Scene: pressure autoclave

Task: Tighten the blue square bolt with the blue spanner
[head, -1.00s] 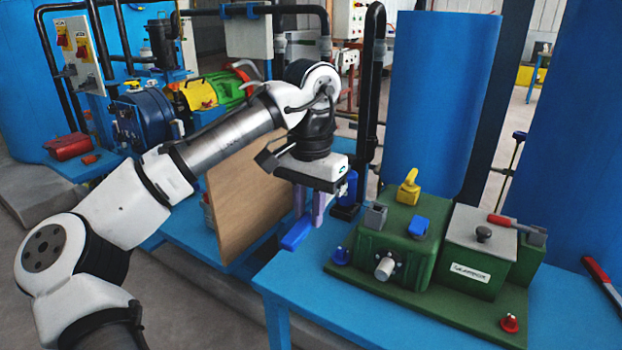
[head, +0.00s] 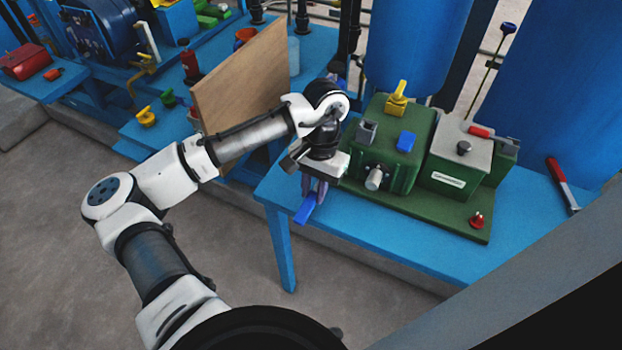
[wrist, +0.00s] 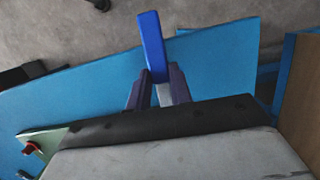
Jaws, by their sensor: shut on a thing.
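My gripper (head: 316,190) is shut on the blue spanner (head: 306,212) and points down near the left front edge of the blue table, left of the green machine. The wrist view shows the spanner (wrist: 151,45) sticking up between the two purple fingers of my gripper (wrist: 158,88). The blue square bolt (head: 406,141) stands on top of the green box (head: 388,160), right of and apart from the gripper. Much of the spanner's gripped part is hidden by the fingers.
A yellow piece (head: 397,98) and a grey piece (head: 367,131) also stand on the green box. A grey-lidded box (head: 462,165) with a red-handled tool (head: 488,134) is beside it. A wooden board (head: 242,85) stands behind my arm. A red-handled tool (head: 558,173) lies at right.

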